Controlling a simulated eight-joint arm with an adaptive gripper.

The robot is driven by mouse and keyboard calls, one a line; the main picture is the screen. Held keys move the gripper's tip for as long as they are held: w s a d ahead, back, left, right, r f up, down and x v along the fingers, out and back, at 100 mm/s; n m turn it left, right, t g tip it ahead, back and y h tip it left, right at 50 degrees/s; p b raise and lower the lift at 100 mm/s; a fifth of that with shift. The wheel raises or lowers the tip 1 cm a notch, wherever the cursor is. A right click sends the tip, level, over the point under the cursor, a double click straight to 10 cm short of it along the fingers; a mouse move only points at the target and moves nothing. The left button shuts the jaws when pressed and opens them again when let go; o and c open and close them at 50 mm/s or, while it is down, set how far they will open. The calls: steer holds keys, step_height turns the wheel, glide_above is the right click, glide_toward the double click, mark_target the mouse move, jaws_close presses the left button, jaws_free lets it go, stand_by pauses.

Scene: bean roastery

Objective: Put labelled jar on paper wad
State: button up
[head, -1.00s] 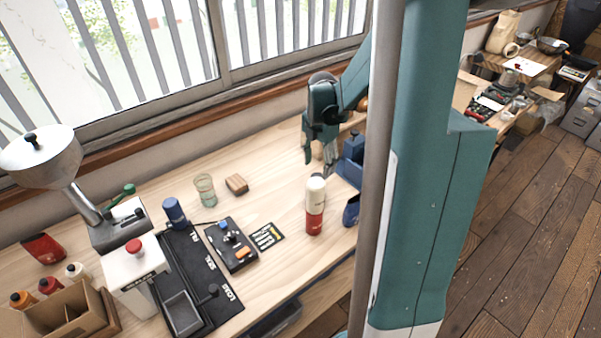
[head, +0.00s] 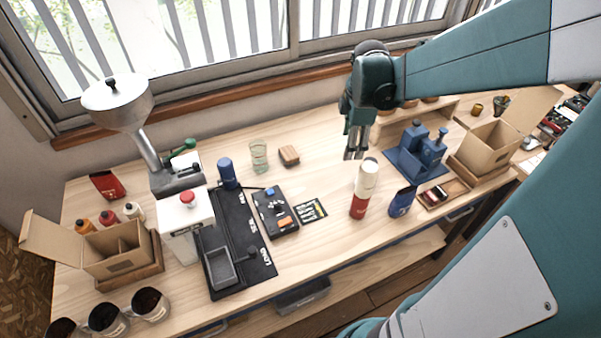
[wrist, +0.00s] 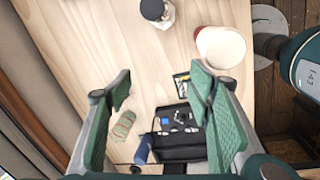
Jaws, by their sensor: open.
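My gripper (head: 355,144) hangs above the worktop, fingers down, behind the cream-and-red bottle. Its green pads stand wide apart and empty in the wrist view (wrist: 165,120). A small pale jar with a dark lid (wrist: 155,14) stands at the wrist view's top edge, partly cut off; I cannot pick it out in the head view. A green-tinted glass jar (head: 258,156) stands at the back of the worktop, left of a brown layered block (head: 289,155). I cannot tell which jar is the labelled one, nor whether the block is the paper wad.
The cream-and-red bottle (head: 364,188) stands upright near my gripper; a blue cup (head: 402,202) is beside it. A black control box (head: 276,210) and dark card (head: 312,210) lie left. A blue stand (head: 416,152) and open carton (head: 497,142) are right.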

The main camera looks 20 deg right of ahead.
steer(key=s+a+r+m+t, duration=0.2)
steer(key=s+a+r+m, duration=0.2)
steer(key=a, duration=0.7)
steer(key=s+a+r+m+t, duration=0.3)
steer(key=s+a+r+m, duration=0.1)
steer(key=s+a+m, duration=0.5)
steer(key=shift+a+m+y, duration=0.4)
steer(key=shift+a+m, duration=0.2)
steer(key=shift+a, duration=0.7)
steer(key=shift+s, duration=0.1)
step_height(320, 180, down, 6)
steer(key=b, duration=0.6)
steer(key=shift+f+b, duration=0.25)
steer(key=shift+b, duration=0.05)
